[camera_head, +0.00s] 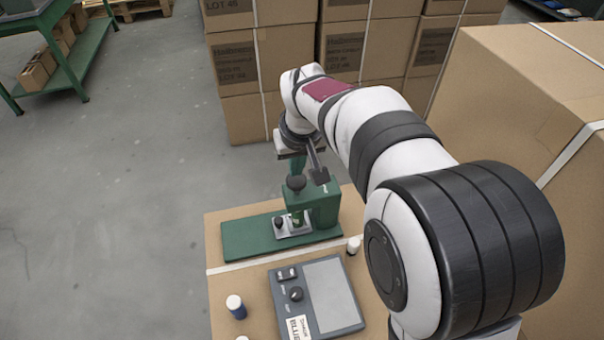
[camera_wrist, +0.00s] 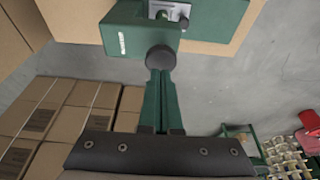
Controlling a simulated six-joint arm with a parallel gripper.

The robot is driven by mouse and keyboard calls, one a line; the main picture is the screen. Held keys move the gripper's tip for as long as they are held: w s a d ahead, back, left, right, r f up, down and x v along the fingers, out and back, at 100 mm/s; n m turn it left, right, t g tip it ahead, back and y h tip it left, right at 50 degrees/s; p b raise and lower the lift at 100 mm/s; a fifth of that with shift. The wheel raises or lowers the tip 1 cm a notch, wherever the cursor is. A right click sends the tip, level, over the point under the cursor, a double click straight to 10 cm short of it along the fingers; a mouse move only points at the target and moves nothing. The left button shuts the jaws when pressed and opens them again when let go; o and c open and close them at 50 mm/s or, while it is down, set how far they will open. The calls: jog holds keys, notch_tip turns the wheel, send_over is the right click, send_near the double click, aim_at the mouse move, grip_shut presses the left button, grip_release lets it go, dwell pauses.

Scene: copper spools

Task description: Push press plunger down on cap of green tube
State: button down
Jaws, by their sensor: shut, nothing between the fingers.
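The green press (camera_head: 324,203) stands on a green base plate (camera_head: 240,238) on a cardboard-coloured top. Its plunger has a round dark knob (camera_head: 296,183), which also shows in the wrist view (camera_wrist: 161,57). Under the plunger, a green tube (camera_head: 298,219) stands at a small grey holder (camera_head: 284,229); its cap is hard to make out. My gripper (camera_head: 294,172) has green fingers and is shut and empty, just above the knob. In the wrist view the fingertips (camera_wrist: 160,75) lie close to the knob; I cannot tell whether they touch.
A grey device (camera_head: 335,290) with a panel and knob sits in front of the press. A white-capped blue bottle (camera_head: 236,306) stands left of it, and a small white vial (camera_head: 353,246) stands behind it. Stacked cartons (camera_head: 245,70) are behind, and a large box (camera_head: 510,80) is at right.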

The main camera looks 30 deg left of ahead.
jog(key=shift+f, duration=1.45)
dwell(0.3)
jog(key=shift+r, duration=3.85)
jog(key=s+d+m+g+h, duration=0.1)
jog(key=s+d+m, duration=0.45)
jog(key=d, duration=0.75)
jog(key=s+d+m+g, duration=0.1)
jog(key=s+d+m, duration=0.4)
jog(key=d, duration=0.8)
jog(key=s+d+f+m, duration=0.2)
jog(key=s, duration=0.4)
jog(key=s+d+f+m, duration=0.1)
jog(key=s+d+m, duration=0.1)
jog(key=s, duration=0.3)
jog(key=shift+s+d+f+g, duration=0.3)
jog(key=shift+s+d+f, duration=0.1)
jog(key=shift+d, duration=0.1)
